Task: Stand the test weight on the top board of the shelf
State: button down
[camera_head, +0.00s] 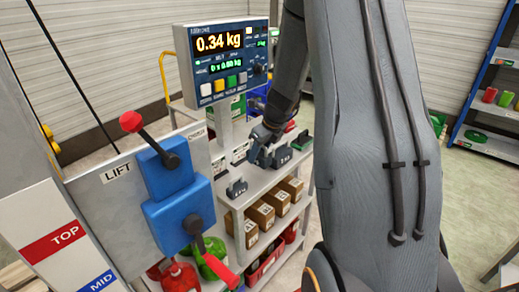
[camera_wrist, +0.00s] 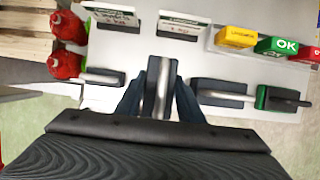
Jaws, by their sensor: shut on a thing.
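My gripper (camera_wrist: 160,105) is shut on a dark test weight (camera_wrist: 153,75) with a pale metal handle, seen between the fingers in the wrist view. In the head view my gripper (camera_head: 260,150) is low over the top board (camera_head: 262,181) of the grey shelf, largely hidden by its own wrist. I cannot tell whether the held weight touches the board.
Label cards (camera_wrist: 183,26) stand behind the weights. A tray holds yellow (camera_wrist: 236,37) and green OK (camera_wrist: 278,46) blocks. Red objects (camera_wrist: 66,66) sit at the left. A display reading 0.34 kg (camera_head: 219,42) and a blue lift lever unit (camera_head: 170,180) stand near the shelf. Cardboard boxes (camera_head: 260,215) fill a lower board.

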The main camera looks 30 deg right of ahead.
aim_at(268, 158)
jog(key=shift+f, duration=3.35)
jog(key=shift+f, duration=0.15)
jog(key=c, duration=1.2)
grip_release()
jog(key=b+v, duration=0.1)
jog(key=v, duration=1.1)
jog(key=shift+a, duration=0.1)
jog(key=shift+s, duration=0.1)
